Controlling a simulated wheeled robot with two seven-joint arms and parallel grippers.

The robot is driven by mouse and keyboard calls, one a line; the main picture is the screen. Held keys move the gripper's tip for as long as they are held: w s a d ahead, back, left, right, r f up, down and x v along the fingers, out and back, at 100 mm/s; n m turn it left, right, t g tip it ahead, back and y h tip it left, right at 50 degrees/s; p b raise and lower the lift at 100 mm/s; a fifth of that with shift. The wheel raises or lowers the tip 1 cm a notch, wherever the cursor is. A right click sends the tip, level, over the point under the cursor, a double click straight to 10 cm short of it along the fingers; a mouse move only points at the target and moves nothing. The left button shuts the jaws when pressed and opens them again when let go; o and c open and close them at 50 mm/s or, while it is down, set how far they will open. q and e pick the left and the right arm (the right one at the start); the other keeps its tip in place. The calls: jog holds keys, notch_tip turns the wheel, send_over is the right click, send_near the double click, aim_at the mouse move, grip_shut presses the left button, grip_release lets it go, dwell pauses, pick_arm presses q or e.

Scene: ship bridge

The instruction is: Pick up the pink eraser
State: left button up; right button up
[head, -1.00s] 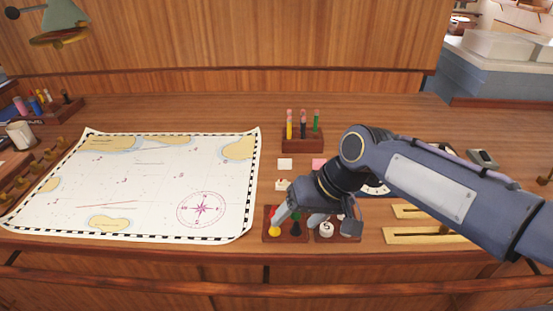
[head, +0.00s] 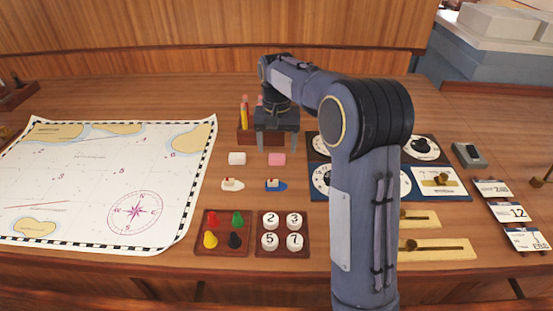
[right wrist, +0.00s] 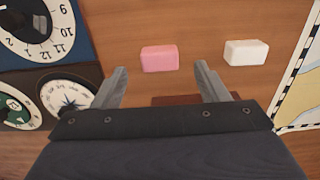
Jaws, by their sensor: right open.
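The pink eraser (head: 277,159) lies flat on the wooden desk, to the right of a white eraser (head: 237,158). In the right wrist view the pink eraser (right wrist: 159,58) lies ahead of and between the fingertips, with the white eraser (right wrist: 246,52) to its right. My right gripper (head: 276,148) is open and empty, pointing down just behind the pink eraser in the head view. Its two fingers (right wrist: 160,82) are spread and do not touch the eraser. My left gripper is not in view.
A pencil holder (head: 246,136) stands behind, partly hidden by my right gripper. Two small boats, a peg tray (head: 221,252) and a numbered-disc tray (head: 282,252) lie in front. A dial board (head: 447,205) is to the right, a chart (head: 90,190) to the left.

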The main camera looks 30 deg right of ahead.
aim_at(277, 156)
notch_tip(277, 156, down, 4)
jog(key=shift+r, duration=0.25)
jog(key=c, duration=1.1)
jog(key=shift+o, duration=0.2)
jog(key=shift+r, duration=0.15)
